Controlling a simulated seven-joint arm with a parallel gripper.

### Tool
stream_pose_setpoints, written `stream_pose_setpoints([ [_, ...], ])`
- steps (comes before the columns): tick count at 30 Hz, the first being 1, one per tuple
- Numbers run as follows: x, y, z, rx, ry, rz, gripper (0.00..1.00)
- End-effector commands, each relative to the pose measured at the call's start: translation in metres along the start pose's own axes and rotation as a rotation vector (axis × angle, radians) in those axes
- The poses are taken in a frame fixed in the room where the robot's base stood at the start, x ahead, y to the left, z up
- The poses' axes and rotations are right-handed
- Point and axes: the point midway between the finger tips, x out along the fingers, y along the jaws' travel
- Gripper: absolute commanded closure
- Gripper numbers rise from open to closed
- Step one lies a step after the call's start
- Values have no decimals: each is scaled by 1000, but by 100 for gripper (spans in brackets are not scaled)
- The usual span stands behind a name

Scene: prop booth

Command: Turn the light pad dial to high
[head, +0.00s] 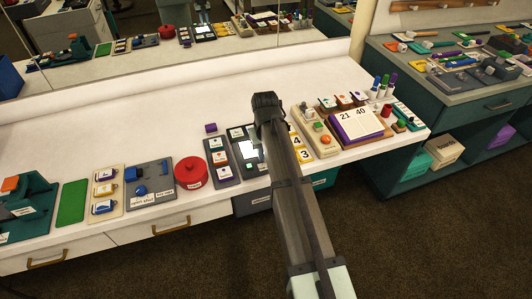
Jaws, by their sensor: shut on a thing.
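The light pad (247,148) is a dark panel with a bright, lit face near the front edge of the white counter. My arm crosses in front of its right side. My gripper (263,129) points down at the right part of the pad, mostly hidden behind my own wrist. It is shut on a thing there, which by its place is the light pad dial. The dial and the fingertips are hidden, so the dial's setting cannot be read.
Left of the pad are a dark switch panel (221,160), a red round container (190,172) and a blue-grey panel (150,184). The counter (110,130) is clear behind. A mirror stands at the back.

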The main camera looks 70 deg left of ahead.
Motion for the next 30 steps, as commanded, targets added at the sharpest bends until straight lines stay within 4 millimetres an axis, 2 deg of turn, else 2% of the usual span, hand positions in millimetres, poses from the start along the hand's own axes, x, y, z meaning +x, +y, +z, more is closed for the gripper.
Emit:
stream_pose_setpoints([
  [9, 0, 0, 0, -1, 1, 0, 100],
  [10, 0, 0, 0, -1, 1, 0, 71],
  [18, 0, 0, 0, -1, 0, 0, 47],
  [26, -2, 0, 0, 0, 1, 0, 47],
  [30, -12, 0, -1, 0, 2, 0, 47],
])
